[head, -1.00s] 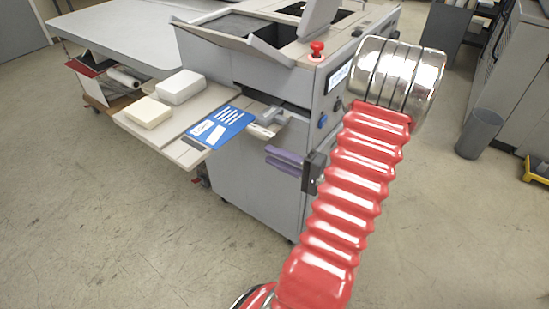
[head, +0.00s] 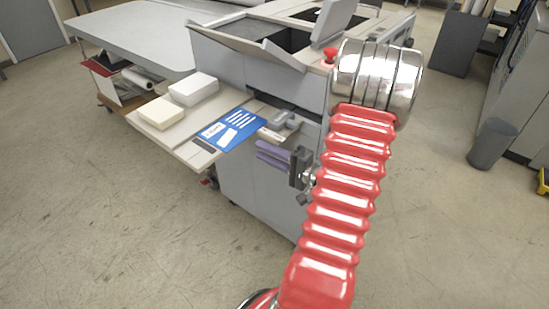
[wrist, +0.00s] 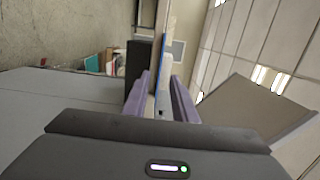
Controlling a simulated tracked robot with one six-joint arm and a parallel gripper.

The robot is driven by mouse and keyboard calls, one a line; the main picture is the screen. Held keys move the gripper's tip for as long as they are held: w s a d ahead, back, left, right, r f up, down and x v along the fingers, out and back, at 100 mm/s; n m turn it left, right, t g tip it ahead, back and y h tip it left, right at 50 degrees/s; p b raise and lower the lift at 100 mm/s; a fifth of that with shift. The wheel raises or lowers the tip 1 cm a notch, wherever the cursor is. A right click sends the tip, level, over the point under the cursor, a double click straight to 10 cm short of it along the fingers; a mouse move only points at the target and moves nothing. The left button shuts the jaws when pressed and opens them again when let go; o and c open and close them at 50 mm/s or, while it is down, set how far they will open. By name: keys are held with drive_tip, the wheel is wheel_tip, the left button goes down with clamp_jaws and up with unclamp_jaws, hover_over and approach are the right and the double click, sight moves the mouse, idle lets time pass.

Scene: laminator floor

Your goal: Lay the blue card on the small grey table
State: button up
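The blue card (head: 232,130), with white markings, lies flat on the beige side shelf (head: 180,131) of the grey machine. My gripper (head: 273,155), with purple fingers, is just right of the card and slightly lower in the head view. In the wrist view my gripper (wrist: 162,100) is open, its fingers apart on either side of a narrow grey part. The card's thin blue edge (wrist: 163,50) shows beyond them, and I cannot tell whether it reaches between the fingers. A grey-topped table (head: 130,32) stands at the back left; I cannot tell whether it is the small table.
A white block (head: 194,90) and a cream block (head: 162,113) sit on the shelf left of the card. The grey machine (head: 262,190) stands close by my gripper. A grey bin (head: 492,143) is at the right. The floor in front is clear.

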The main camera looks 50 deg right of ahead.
sight(238, 140)
drive_tip(key=w, duration=0.6)
drive_tip(key=shift+w+a, duration=0.4)
drive_tip(key=shift+c, duration=0.6)
clamp_jaws()
